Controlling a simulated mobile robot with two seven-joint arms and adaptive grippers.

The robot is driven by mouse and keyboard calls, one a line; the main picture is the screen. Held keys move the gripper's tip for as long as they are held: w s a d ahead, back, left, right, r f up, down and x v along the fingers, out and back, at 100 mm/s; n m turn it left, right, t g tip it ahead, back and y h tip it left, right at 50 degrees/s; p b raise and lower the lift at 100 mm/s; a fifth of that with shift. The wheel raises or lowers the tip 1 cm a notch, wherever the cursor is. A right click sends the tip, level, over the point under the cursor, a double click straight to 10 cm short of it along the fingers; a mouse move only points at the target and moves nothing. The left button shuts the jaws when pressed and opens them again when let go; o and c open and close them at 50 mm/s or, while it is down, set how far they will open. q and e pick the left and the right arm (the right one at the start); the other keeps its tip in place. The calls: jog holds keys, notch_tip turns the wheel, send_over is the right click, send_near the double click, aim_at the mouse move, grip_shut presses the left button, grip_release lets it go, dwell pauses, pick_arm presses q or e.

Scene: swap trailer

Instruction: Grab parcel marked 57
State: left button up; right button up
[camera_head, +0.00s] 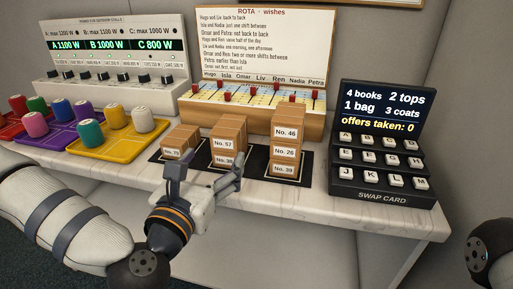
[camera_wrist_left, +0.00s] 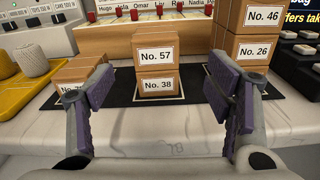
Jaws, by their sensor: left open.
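The parcel marked No. 57 (camera_head: 225,143) is a small brown box on top of the parcel marked No. 38 (camera_head: 223,160), in the middle stack on a black mat. In the left wrist view, parcel 57 (camera_wrist_left: 157,52) is centred ahead, between my open fingers, with parcel 38 (camera_wrist_left: 157,85) under it. My left gripper (camera_head: 203,168) is open and empty, in front of the stacks; it also shows in the left wrist view (camera_wrist_left: 160,95). It does not touch parcel 57. At the right edge of the head view is a dark part of my right arm; its fingers do not show.
A taller stack with parcel 46 (camera_head: 286,132) stands right of the middle stack. A low stack with parcel 70 (camera_head: 172,152) stands left. Yellow tray (camera_head: 122,149) with spools is further left; the swap card console (camera_head: 382,197) is at right. The counter's front strip is clear.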

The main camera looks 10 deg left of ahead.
aim_at(235, 115)
pick_arm(q)
jog(key=shift+w+a+r+n+t+y, duration=0.15)
jog(key=shift+w+a+r+n, duration=0.15)
jog(key=shift+w, duration=0.3)
jog(key=shift+w+a+r+n+t+y, duration=0.2)
jog(key=shift+w+r, duration=0.2)
jog(key=shift+w, duration=0.2)
jog(key=w, duration=1)
jog(key=shift+d+p, duration=0.3)
jog(key=shift+d, duration=0.05)
jog(key=c, duration=1.3)
